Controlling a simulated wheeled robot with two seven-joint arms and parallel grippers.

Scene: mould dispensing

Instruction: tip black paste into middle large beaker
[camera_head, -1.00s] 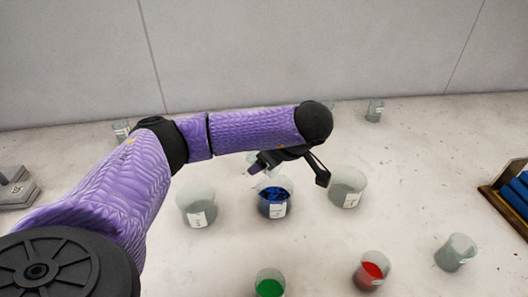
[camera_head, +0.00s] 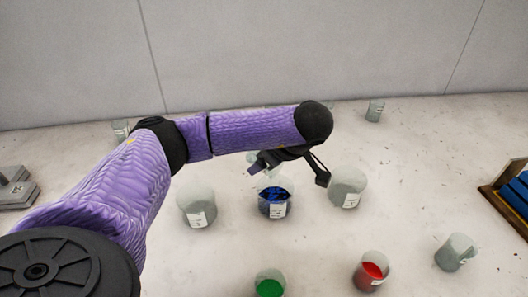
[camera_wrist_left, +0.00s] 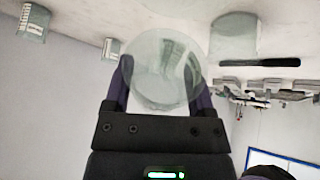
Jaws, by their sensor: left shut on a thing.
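The middle large beaker (camera_head: 275,208) stands upright on the table, with a white label and blue content with dark patches. My left gripper (camera_head: 287,165) is just above and behind it. It is shut on a clear small beaker, which shows faintly beside the fingers in the head view and plainly between them in the left wrist view (camera_wrist_left: 165,70). The held beaker looks tilted; I see no clear black paste in it. Large clear beakers stand left (camera_head: 197,207) and right (camera_head: 347,188) of the middle one. My right gripper is not in view.
Small beakers with green (camera_head: 270,287) and red (camera_head: 371,272) content stand at the front. A clear greyish beaker (camera_head: 455,253) stands front right. A wooden rack with blue parts (camera_head: 510,200) is at the right edge. Another small beaker (camera_head: 374,110) stands near the wall.

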